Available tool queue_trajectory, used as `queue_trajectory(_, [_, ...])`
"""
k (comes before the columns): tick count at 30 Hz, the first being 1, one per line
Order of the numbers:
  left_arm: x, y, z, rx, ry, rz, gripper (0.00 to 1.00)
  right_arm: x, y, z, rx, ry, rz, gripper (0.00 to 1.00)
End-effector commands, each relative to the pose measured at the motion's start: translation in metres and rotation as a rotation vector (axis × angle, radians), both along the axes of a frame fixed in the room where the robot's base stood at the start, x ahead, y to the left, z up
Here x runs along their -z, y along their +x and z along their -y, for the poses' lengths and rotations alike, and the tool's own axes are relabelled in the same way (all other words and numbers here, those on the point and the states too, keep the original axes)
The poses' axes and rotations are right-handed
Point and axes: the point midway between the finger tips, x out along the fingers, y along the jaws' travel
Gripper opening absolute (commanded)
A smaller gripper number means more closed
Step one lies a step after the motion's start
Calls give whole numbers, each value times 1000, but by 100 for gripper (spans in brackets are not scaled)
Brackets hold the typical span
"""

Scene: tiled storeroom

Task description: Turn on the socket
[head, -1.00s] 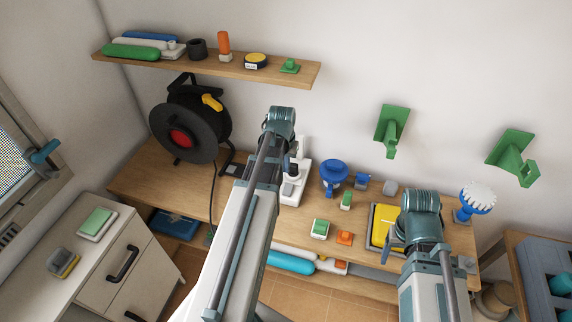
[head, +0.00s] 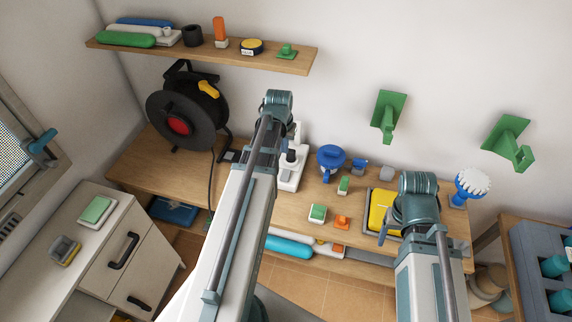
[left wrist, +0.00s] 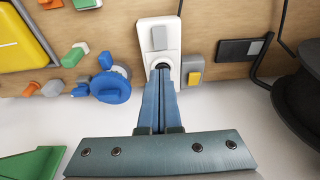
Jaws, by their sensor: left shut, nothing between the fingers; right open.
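The socket, a white upright unit (head: 291,172) with a grey switch and a dark round part, stands on the wooden bench against the wall. In the left wrist view the socket (left wrist: 143,40) is straight ahead, its grey switch (left wrist: 159,37) beyond the dark round part. My left gripper (left wrist: 163,74) is shut and empty, its fingertips over the near edge of the round part. I cannot tell whether they touch. In the head view the left arm partly hides the socket. My right gripper (head: 390,226) is open by the yellow-topped box (head: 380,209); its fingers are mostly hidden.
A black cable reel (head: 186,112) stands left of the socket, its cable hanging down. A blue round fitting (head: 331,158) and small green and orange blocks lie to the right. A shelf (head: 205,54) hangs above. Green brackets (head: 388,112) are on the wall.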

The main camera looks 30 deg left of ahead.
Motion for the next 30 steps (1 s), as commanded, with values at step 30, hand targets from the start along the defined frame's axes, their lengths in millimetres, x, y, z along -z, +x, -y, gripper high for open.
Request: queue_trajectory(30, [111,21,-5,0,0,-1,0,111,0,0,1,0,0,70])
